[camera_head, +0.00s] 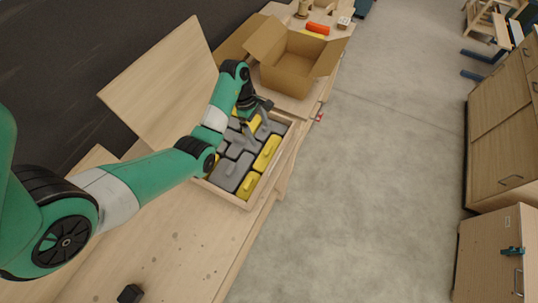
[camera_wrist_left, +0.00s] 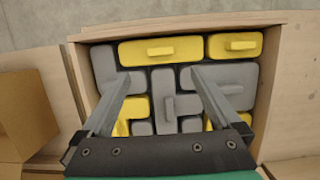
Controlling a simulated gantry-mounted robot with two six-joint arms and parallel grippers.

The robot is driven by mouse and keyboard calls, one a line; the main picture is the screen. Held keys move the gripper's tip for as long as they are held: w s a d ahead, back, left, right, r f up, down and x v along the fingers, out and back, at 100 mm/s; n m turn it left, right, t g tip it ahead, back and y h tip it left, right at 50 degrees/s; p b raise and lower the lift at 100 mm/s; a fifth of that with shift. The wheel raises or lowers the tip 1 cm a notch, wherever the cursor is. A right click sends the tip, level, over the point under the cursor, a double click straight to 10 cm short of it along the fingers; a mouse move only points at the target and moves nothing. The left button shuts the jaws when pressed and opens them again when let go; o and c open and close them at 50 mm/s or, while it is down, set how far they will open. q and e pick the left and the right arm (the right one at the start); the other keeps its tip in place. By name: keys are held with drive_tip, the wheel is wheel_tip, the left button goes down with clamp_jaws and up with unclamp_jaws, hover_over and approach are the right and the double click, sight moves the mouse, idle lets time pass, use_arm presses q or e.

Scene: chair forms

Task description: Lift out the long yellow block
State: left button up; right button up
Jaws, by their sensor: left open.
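The long yellow block (camera_head: 267,153) with a raised handle lies in a shallow wooden box (camera_head: 236,197), along its side nearest the floor. In the left wrist view, the long yellow block (camera_wrist_left: 160,51) is at the top left of the box, with its handle showing. My left gripper (camera_head: 258,122) is open and empty above the box. In the left wrist view, the tips of my left gripper (camera_wrist_left: 160,74) are spread over grey blocks, just short of the long yellow block. My right gripper is not in view.
A shorter yellow block (camera_wrist_left: 235,45) lies beside the long one. Several grey blocks (camera_head: 230,175) and other yellow pieces fill the box tightly. The box's lid (camera_head: 165,85) stands open behind. An open cardboard box (camera_head: 290,70) is on the bench beyond. The near bench (camera_head: 170,245) is mostly clear.

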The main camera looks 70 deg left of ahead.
sight(268, 148)
use_arm(q)
drive_tip(key=b+x, duration=0.1)
drive_tip(key=x, duration=0.3)
drive_tip(key=shift+d+f+b, duration=0.1)
drive_tip(key=shift+b, duration=0.2)
drive_tip(key=x, duration=0.1)
drive_tip(key=b+x, duration=0.1)
drive_tip(key=x, duration=0.3)
drive_tip(key=shift+w+d, duration=0.1)
drive_tip(key=shift+d, duration=0.2)
clamp_jaws()
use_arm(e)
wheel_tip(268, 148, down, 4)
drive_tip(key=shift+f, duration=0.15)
